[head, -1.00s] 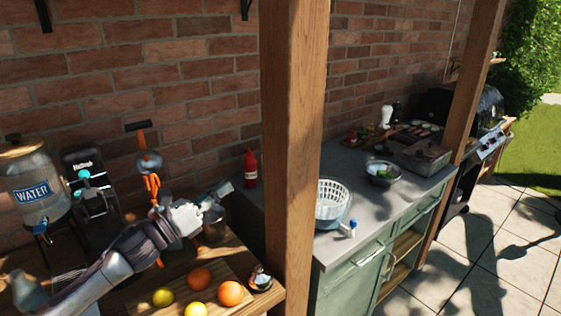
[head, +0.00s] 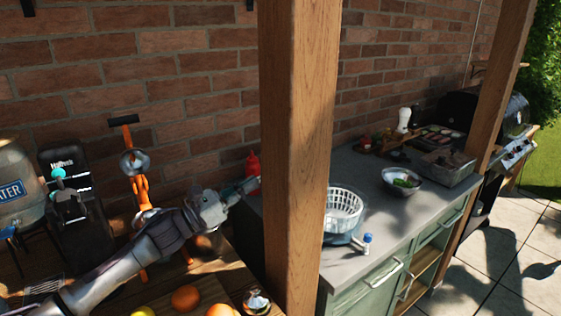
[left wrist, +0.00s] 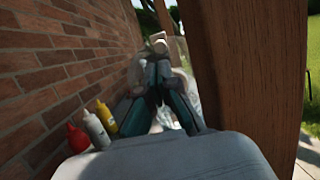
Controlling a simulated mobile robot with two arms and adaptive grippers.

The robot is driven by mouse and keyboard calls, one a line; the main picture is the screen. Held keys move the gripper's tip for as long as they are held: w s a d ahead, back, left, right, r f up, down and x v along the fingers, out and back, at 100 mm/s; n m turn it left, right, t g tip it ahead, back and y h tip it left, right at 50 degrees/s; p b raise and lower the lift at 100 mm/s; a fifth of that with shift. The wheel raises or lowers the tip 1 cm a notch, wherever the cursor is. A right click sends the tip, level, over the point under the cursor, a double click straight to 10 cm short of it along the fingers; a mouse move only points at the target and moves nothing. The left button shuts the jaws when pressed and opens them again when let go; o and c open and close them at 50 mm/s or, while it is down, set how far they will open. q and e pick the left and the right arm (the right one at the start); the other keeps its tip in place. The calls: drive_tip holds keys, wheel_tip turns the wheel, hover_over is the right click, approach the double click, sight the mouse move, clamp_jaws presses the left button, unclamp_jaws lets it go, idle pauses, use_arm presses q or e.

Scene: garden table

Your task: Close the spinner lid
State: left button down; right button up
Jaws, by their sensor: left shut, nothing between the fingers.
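The spinner (head: 343,212), a white slotted basket in a clear bowl, stands on the grey counter right of the wooden post in the head view. Its left edge is hidden by the post. A small white piece with a blue knob (head: 367,240) is at its front right; I cannot make out a lid clearly. My left gripper (head: 248,186) is shut and empty, left of the post and apart from the spinner. Its teal fingers also show in the left wrist view (left wrist: 164,82). My right gripper is not in view.
The wooden post (head: 297,150) stands between my left gripper and the spinner. A red bottle (head: 252,165) is close by my gripper tip. A steel bowl (head: 402,181) sits beyond the spinner. Oranges (head: 185,298) lie on the near table.

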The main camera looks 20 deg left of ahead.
use_arm(q)
drive_tip(key=p+x, duration=0.3)
drive_tip(key=x, duration=0.6)
drive_tip(key=shift+w+f+p, duration=0.15)
drive_tip(key=shift+w+p, duration=0.05)
drive_tip(key=shift+p, duration=0.15)
